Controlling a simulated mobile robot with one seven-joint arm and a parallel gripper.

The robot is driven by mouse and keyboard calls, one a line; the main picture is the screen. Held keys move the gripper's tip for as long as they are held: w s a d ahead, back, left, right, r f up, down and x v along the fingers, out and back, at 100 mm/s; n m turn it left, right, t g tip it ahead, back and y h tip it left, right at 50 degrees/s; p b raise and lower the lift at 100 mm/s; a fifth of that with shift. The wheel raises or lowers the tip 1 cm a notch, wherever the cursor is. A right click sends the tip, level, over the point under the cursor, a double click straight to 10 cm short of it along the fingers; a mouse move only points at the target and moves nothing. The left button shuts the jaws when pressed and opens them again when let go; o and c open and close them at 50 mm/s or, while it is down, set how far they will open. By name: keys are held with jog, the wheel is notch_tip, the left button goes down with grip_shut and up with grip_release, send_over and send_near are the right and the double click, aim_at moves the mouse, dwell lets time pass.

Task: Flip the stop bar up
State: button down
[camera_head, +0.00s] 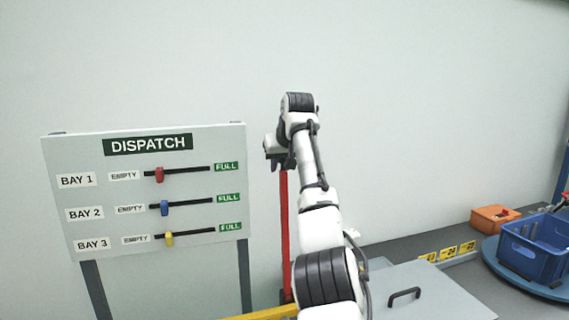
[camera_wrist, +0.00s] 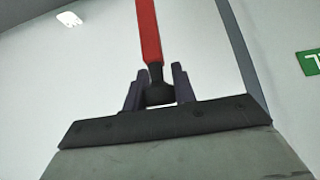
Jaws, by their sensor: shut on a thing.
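The stop bar (camera_head: 285,235) is a long red bar that stands about upright, right of the dispatch board. My gripper (camera_head: 277,165) is at its top end. In the wrist view the red bar (camera_wrist: 149,30) runs up from a dark knob (camera_wrist: 160,93) at its end. My gripper (camera_wrist: 157,84) is shut on that knob, with one dark finger on each side. The foot of the bar is low in the head view, partly hidden by my arm.
A dispatch board (camera_head: 75,232) with three sliders stands at left. A yellow beam (camera_head: 262,314) runs low in front. At right are a grey lid with a black handle (camera_head: 404,293), an orange box (camera_head: 495,217) and a blue crate (camera_head: 527,259) on a blue round table (camera_head: 548,291).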

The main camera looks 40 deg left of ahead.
jog(key=shift+a+f, duration=0.15)
jog(key=shift+f, duration=0.5)
jog(key=c, duration=1.4)
grip_release()
jog(key=shift+o, duration=1.3)
jog(key=shift+w+a, duration=0.1)
jog(key=shift+a, duration=0.15)
jog(key=shift+v, duration=0.75)
jog(key=b+v, duration=0.2)
jog(key=v, duration=1.1)
jog(key=shift+f, duration=0.15)
